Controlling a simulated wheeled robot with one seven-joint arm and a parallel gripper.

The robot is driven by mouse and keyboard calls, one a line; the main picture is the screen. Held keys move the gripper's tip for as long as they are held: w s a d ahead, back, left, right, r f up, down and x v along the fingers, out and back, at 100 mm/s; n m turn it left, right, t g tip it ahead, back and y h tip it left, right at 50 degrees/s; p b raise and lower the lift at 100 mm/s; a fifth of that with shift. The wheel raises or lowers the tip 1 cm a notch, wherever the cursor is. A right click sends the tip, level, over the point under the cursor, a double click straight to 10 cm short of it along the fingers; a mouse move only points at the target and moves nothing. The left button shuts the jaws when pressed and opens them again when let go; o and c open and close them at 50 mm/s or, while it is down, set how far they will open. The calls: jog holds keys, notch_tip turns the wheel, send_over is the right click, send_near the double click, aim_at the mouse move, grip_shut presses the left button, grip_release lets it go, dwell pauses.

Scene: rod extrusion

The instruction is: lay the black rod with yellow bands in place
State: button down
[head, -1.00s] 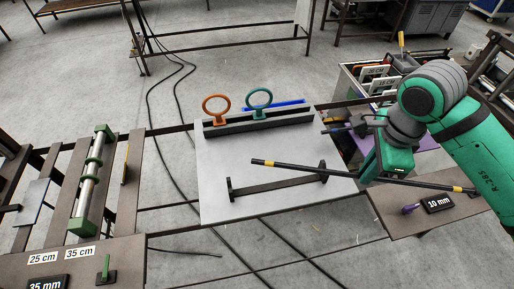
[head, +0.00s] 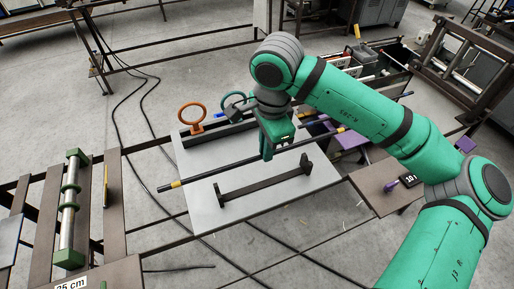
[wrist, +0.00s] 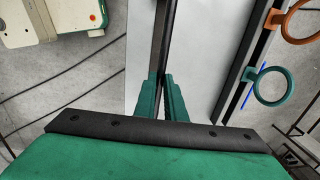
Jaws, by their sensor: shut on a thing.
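The black rod with yellow bands (head: 212,174) is held level by my gripper (head: 268,155) above the grey plate. One banded end (head: 168,186) sticks out past the plate's left edge. In the wrist view the rod (wrist: 161,40) runs up from between the two green fingers (wrist: 162,100), which are closed on it. A black rack bar with upright end brackets (head: 262,184) stands on the plate, in front of the rod and apart from it. The gap between rod and plate is hard to judge.
The grey plate (head: 205,215) has bare room at the front. Behind the rod are a black rail, an orange ring (head: 191,117) and a teal ring (head: 232,100). A brown board with a purple-handled tool (head: 391,185) lies right; a silver roller (head: 70,205) lies left.

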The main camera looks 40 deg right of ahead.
dwell(0.4)
jog(key=shift+f, duration=4.3)
jog(key=c, duration=1.7)
grip_release()
jog(key=shift+c, duration=0.2)
notch_tip(320, 180, up, 11)
jog(key=s, duration=0.1)
jog(key=shift+a, duration=0.15)
jog(key=shift+f, duration=0.1)
